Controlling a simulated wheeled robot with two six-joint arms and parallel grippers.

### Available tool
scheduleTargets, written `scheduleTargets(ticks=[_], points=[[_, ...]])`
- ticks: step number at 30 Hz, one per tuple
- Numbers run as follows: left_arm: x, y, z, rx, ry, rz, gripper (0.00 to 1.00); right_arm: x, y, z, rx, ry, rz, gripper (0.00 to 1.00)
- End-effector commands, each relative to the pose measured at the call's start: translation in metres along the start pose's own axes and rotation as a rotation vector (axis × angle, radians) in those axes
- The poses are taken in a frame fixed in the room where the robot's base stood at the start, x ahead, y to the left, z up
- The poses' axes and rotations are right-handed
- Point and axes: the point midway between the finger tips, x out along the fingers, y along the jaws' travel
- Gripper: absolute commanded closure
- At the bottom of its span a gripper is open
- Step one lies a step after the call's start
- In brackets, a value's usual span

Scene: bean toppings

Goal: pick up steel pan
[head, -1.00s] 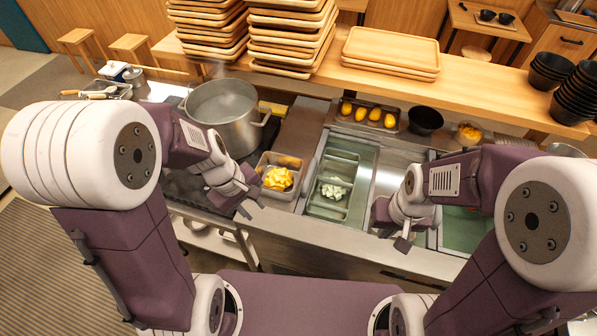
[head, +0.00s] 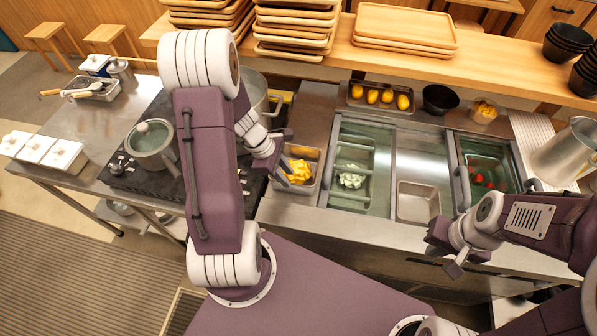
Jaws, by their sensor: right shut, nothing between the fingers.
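A small, empty rectangular steel pan (head: 418,203) sits in the counter well right of centre in the head view. Another steel pan (head: 308,183) holding yellow pieces stands left of the well. My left gripper (head: 284,158) is over the left edge of that yellow-filled pan and partly covers it. I cannot tell whether it touches the pan or how far its fingers are apart. My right gripper (head: 446,258) is shut and empty, in front of the counter edge, below and right of the empty pan.
A large pot (head: 257,92) is partly hidden behind my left arm. A lidded pot (head: 152,140) stands on the stove. A tray of yellow fruit (head: 380,97), a black bowl (head: 440,98) and a metal pitcher (head: 563,153) line the back and right.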

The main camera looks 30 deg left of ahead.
Motion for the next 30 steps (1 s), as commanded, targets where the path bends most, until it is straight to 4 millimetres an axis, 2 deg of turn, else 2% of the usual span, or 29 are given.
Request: scheduleTargets(ticks=[1,4,11,18,30], points=[[0.011,-0.002,0.0,-0.001,-0.001,-0.006,0.72,0.003,0.0,0.0,0.0,0.0,0.0,1.0],[0.026,-0.001,0.0,-0.001,-0.001,-0.005,0.72,0.005,0.0,0.001,0.0,0.0,0.0,1.0],[0.038,-0.001,0.0,0.001,0.001,-0.003,0.72,0.007,0.0,0.001,0.0,0.0,0.0,1.0],[0.08,0.0,0.0,0.002,0.001,-0.004,0.72,0.016,0.0,0.002,0.0,0.0,0.0,1.0],[0.084,0.0,0.0,0.002,0.001,-0.002,0.72,0.016,0.0,0.002,0.0,0.0,0.0,1.0]])
